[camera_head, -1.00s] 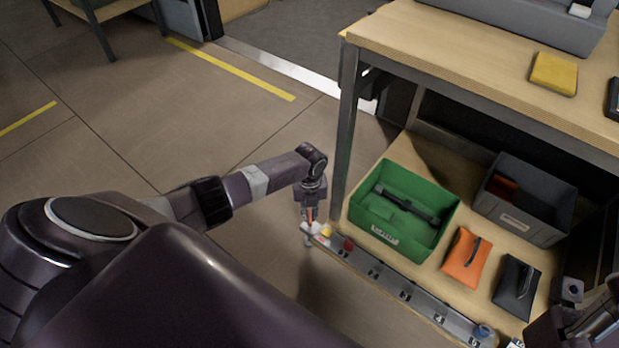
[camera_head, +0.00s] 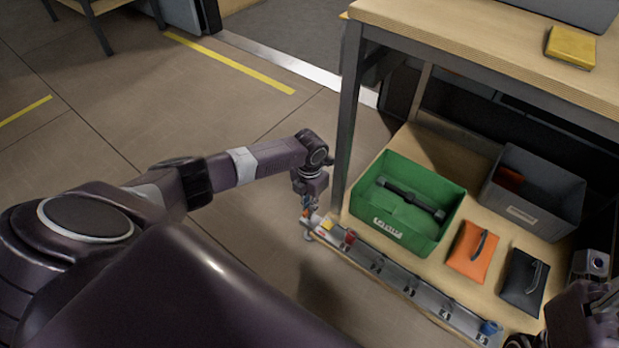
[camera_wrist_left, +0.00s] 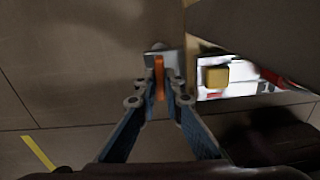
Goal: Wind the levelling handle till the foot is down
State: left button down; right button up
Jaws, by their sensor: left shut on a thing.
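My left gripper (camera_head: 307,206) points down at the near left corner of the low shelf, beside the end of the grey rail. In the left wrist view, its blue-sided fingers (camera_wrist_left: 160,92) are shut on the orange handle (camera_wrist_left: 159,66). A small grey bracket or plate lies around the handle's far end. In the head view the handle is mostly hidden by the gripper. The foot cannot be made out clearly. Part of my right arm and gripper (camera_head: 594,305) shows at the lower right edge; its fingertips are not clear.
The grey rail (camera_head: 395,283) with coloured knobs runs along the shelf's front edge. A green crate (camera_head: 372,212), grey bin (camera_head: 535,213), orange pouch (camera_head: 466,256) and black pouch (camera_head: 519,279) sit behind it. A table leg (camera_head: 347,120) stands close to my left gripper. The floor at left is clear.

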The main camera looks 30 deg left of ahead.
pick_arm(q)
jog(key=shift+f+m+b, duration=0.1)
jog(key=shift+m+b, duration=0.35)
jog(key=shift+m, duration=0.05)
jog(key=c, duration=2)
grip_release()
jog(key=shift+c, duration=0.2)
jog(key=shift+r, duration=0.2)
notch_tip(320, 180, up, 12)
jog(key=shift+f, duration=0.15)
